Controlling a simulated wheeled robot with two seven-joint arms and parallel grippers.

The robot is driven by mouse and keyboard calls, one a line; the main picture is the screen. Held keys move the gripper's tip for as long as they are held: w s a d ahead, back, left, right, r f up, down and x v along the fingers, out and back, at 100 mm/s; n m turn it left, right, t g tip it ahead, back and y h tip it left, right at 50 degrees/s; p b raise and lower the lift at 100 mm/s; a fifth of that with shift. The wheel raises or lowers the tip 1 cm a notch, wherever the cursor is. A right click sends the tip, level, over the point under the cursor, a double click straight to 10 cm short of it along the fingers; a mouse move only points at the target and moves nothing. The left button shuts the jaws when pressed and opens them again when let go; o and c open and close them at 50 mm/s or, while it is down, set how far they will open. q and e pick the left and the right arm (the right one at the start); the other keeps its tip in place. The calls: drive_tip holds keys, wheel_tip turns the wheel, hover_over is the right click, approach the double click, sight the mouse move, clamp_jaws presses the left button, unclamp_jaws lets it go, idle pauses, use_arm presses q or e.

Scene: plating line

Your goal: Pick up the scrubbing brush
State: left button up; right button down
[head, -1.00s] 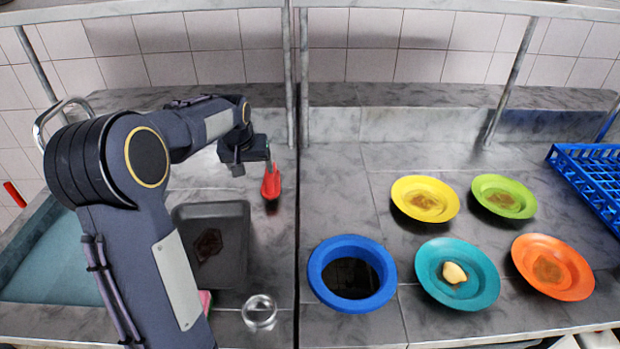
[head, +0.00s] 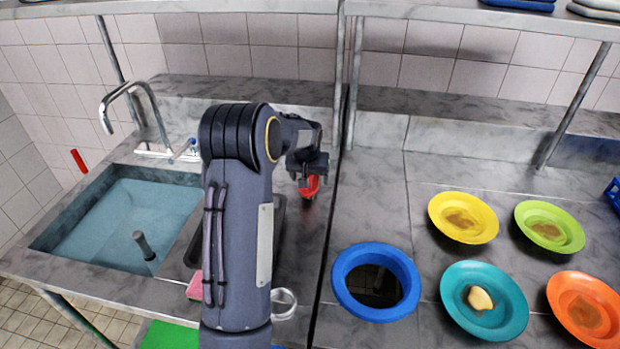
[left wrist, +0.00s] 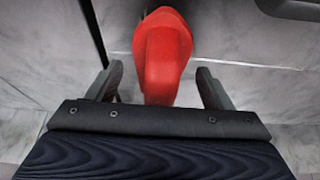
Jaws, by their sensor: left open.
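The red object, which I take to be the scrubbing brush (head: 311,187), lies on the steel counter just left of the counter's seam. My left gripper (head: 308,177) is directly at it and covers part of it in the head view. In the left wrist view the red body (left wrist: 162,55) reaches in between the two open fingers (left wrist: 158,80), with a gap on both sides. Its bristles are not visible. My right gripper is not in view.
A water-filled sink (head: 120,220) with a tap is on the left. My left arm hides most of a dark tray (head: 279,225). A pink sponge (head: 194,285) and a glass (head: 284,303) are near the front. A blue ring-like bin (head: 345,295) and several coloured plates stand right.

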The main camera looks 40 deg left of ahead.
use_arm(q)
drive_tip(key=c, duration=1.1)
drive_tip(key=shift+r, duration=0.1)
drive_tip(key=shift+r, duration=0.45)
wheel_tip(320, 180, up, 2)
drive_tip(key=shift+r, duration=0.15)
drive_tip(key=s+r+b, duration=0.1)
drive_tip(key=s+r, duration=0.2)
drive_tip(key=s, duration=0.1)
drive_tip(key=s+d+r+b, duration=0.1)
drive_tip(key=s+r, duration=0.2)
drive_tip(key=s, duration=0.2)
drive_tip(key=s+d+r+b, duration=0.1)
drive_tip(key=s+r, duration=0.2)
drive_tip(key=s, duration=0.2)
drive_tip(key=shift+r+b, duration=0.35)
